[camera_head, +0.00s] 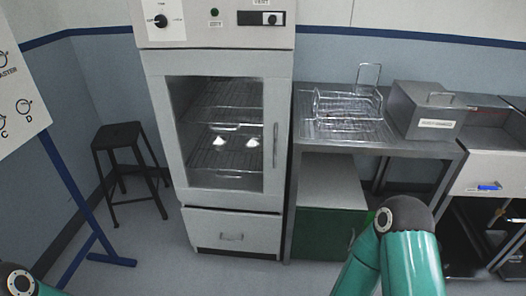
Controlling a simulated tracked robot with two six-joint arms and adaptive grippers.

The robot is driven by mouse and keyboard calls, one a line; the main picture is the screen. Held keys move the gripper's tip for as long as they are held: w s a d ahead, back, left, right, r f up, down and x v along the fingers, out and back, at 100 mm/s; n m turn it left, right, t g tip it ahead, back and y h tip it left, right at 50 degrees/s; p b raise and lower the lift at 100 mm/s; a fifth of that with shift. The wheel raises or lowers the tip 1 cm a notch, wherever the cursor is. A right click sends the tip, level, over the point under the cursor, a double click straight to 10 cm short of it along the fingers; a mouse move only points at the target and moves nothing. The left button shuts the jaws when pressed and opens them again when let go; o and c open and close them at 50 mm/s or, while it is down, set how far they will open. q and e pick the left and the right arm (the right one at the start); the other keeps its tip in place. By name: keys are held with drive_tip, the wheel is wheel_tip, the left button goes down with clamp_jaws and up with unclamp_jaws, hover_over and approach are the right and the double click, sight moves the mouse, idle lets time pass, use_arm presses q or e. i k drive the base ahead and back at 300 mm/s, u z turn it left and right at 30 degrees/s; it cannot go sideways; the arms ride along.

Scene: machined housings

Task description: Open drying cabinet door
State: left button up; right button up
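The drying cabinet (158,130) stands upright in the middle left, pale grey with a control panel on top. Its door (220,192) has a large glass window and looks shut. A vertical bar handle (276,145) is on the door's right side. Wire shelves (225,160) show through the glass, with two bright spots on it. My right arm, teal, comes in at the lower right, and its gripper is not visible. Only a small part of my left arm shows at the bottom left corner; its gripper is out of view.
A metal table (390,146) stands right of the cabinet, holding a wire basket (345,104) and a lidded metal box (424,112). A black stool (120,135) and a blue-legged board (22,90) are at left. A drawer (232,232) is below the door. Floor in front is clear.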

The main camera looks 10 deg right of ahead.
sight(275, 66)
drive_tip(key=z, duration=0.15)
drive_tip(key=i, duration=0.9)
drive_tip(key=u, duration=0.05)
